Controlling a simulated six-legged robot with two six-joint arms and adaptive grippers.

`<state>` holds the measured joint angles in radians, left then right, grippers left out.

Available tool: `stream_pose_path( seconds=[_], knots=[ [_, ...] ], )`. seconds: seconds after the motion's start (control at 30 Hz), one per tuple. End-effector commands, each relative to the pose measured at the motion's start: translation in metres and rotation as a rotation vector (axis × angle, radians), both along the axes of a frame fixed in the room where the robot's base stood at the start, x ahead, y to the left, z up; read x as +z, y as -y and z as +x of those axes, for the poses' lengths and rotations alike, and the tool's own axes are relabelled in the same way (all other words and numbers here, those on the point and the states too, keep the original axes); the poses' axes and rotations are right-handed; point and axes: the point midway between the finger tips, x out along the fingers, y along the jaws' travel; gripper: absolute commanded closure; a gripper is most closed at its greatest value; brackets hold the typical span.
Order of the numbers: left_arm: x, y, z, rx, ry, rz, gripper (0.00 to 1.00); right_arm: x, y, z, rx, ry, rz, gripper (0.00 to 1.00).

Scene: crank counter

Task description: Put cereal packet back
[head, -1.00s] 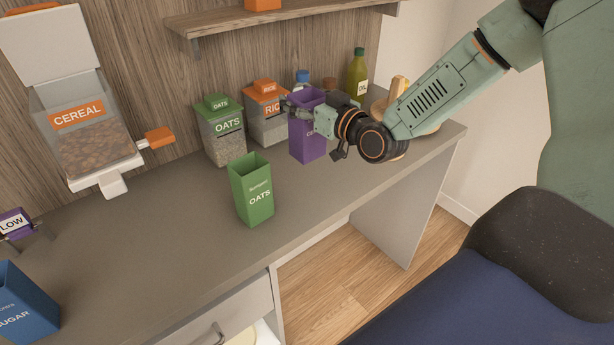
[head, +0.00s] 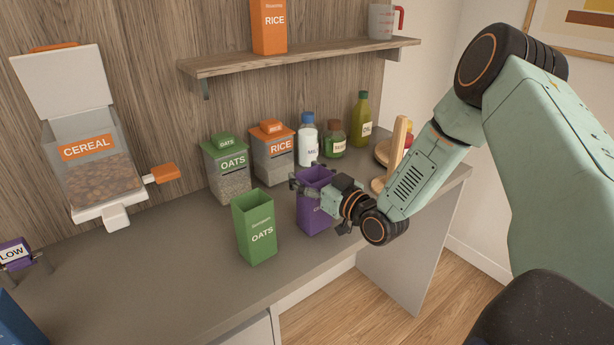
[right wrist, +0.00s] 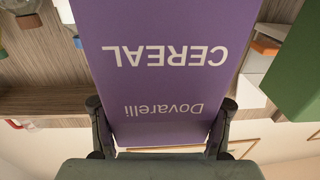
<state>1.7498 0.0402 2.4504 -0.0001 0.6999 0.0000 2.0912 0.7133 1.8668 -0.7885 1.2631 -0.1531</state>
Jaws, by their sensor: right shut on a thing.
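The purple cereal packet (head: 312,218) is upright with its top open, at the counter's right part, right of the green oats packet (head: 256,228). My right gripper (head: 316,181) is shut on the cereal packet near its top. In the right wrist view the packet (right wrist: 165,60) fills the middle, its CEREAL label upside down, with a finger on each side. I cannot tell whether its base touches the counter. The cereal dispenser (head: 92,178), lid raised and partly filled, hangs on the wall at the left. My left gripper is not in view.
Behind stand the oats canister (head: 228,170), rice canister (head: 273,155), milk bottle (head: 307,140) and oil bottle (head: 361,120). A shelf (head: 300,54) above holds a rice packet (head: 269,25) and measuring jug (head: 382,20).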

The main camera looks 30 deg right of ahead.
Motion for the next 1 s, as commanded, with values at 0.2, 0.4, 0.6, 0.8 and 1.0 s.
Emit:
stream_pose_path(
  seconds=[0.2, 0.4, 0.6, 0.8, 1.0],
  knots=[
    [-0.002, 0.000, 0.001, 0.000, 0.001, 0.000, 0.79, -0.003, 0.000, 0.000, 0.000, -0.001, 0.000, 0.30],
    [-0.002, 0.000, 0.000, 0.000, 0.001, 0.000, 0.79, -0.003, 0.000, 0.000, 0.000, -0.001, 0.000, 0.13],
    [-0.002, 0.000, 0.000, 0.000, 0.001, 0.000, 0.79, -0.002, 0.000, 0.000, 0.000, -0.001, 0.000, 0.11],
    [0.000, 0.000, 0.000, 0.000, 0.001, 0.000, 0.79, 0.000, 0.000, 0.000, 0.000, 0.000, 0.000, 0.11],
    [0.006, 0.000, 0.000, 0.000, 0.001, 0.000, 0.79, 0.001, 0.005, -0.020, -0.005, -0.003, 0.004, 0.11]
  ],
)
